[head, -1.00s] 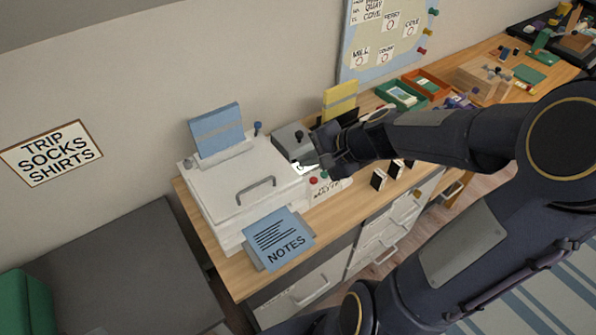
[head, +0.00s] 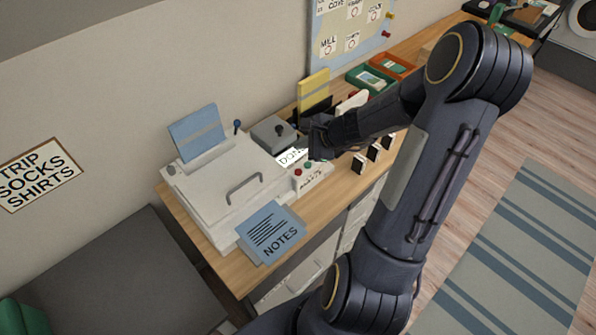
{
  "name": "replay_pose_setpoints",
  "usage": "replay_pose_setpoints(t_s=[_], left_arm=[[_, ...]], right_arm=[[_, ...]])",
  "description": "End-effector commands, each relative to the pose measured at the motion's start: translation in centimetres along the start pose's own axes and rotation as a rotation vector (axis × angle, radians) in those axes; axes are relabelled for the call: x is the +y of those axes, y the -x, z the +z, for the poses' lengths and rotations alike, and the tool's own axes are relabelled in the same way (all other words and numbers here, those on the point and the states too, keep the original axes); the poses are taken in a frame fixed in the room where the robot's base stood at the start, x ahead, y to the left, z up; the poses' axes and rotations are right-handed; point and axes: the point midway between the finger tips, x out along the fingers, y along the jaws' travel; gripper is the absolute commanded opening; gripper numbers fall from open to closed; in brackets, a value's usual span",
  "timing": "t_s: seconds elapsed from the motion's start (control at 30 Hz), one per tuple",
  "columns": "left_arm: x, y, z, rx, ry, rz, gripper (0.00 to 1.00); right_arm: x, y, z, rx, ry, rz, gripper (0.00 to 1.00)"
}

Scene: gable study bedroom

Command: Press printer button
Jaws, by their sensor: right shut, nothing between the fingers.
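The white printer (head: 205,190) stands on the wooden desk with blue paper (head: 196,132) upright at its back. A blue sheet marked NOTES (head: 268,232) lies at its front. On its right side a panel carries a red button (head: 298,172) and a green button (head: 308,165). A lit display (head: 291,157) behind them shows "DON", its right end hidden by my gripper. My right gripper (head: 311,152) is shut and empty, just above and behind the buttons, apart from them as far as I can see. Its fingertips are dark and hard to make out. My left gripper is out of view.
A yellow folder (head: 314,90), a green tray (head: 370,79) and an orange tray (head: 392,66) stand further along the desk. Small black-and-white blocks (head: 359,164) line the front edge.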

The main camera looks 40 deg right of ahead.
Motion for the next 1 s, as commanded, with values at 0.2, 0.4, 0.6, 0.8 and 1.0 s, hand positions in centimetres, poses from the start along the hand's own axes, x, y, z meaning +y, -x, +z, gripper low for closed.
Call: replay_pose_setpoints(t_s=[0.2, 0.4, 0.6, 0.8, 1.0], left_arm=[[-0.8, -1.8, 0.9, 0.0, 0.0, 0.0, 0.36], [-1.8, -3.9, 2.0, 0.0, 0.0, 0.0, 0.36], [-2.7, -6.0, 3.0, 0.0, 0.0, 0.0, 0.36], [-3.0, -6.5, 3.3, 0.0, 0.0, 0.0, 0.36], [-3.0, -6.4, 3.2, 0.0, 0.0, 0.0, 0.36]], right_arm=[[1.3, -1.7, -1.3, 0.0, -0.001, 0.002, 0.0], [2.8, -3.8, -2.7, -0.001, -0.002, 0.001, 0.0], [4.0, -5.5, -4.0, -0.001, 0.001, 0.0, 0.0], [4.4, -6.0, -4.3, 0.0, 0.0, 0.0, 0.0], [4.3, -5.9, -4.3, 0.0, 0.0, 0.001, 0.0]])
